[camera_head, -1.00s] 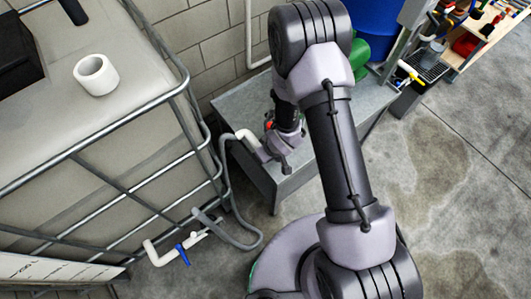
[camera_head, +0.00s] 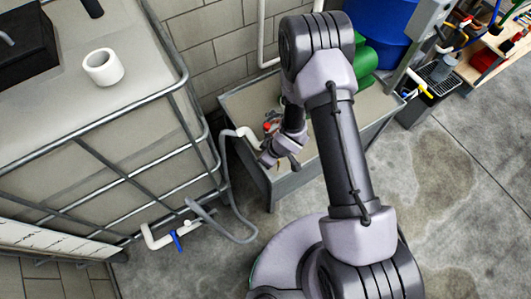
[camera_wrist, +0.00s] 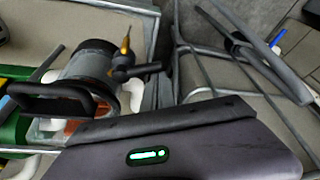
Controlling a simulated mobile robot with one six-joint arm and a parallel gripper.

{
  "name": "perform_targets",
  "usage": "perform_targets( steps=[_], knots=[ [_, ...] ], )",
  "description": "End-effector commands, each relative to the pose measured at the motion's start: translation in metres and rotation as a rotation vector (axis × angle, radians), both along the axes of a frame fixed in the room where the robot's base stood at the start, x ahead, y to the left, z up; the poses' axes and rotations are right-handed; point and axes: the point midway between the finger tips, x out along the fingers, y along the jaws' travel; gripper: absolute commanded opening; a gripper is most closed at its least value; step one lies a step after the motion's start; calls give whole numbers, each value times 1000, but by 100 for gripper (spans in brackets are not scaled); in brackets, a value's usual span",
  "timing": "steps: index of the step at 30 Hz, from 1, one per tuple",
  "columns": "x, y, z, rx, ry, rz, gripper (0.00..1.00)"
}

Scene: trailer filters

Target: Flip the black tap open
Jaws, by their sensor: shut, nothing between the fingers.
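In the wrist view a dark grey cylindrical unit (camera_wrist: 92,60) sits over the grey tank, with a black loop handle (camera_wrist: 50,92) at its left. A black fitting (camera_wrist: 128,70) with a brass-coloured stem stands at its right; it looks like the black tap, but I cannot tell for sure or see whether it is open. In the head view my gripper (camera_head: 271,156) is at the near left edge of the tank, beside the white pipe elbow. It is shut and empty. My wrist hides part of the fittings there. The fingertips are not clear in the wrist view.
The grey tank (camera_head: 286,186) stands against the block wall. A caged container (camera_head: 135,118) is at the left, with a blue-handled valve (camera_head: 176,241) low on its front. A grey hose (camera_head: 228,200) hangs between them. A blue barrel (camera_head: 382,28) is behind.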

Motion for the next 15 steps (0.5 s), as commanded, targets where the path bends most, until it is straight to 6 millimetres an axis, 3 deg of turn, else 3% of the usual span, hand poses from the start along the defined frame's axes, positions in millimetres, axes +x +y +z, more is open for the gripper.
perform_targets(
  steps=[15],
  knots=[
    [-15, -22, 5, 0, -1, 484, 0]
  ],
)
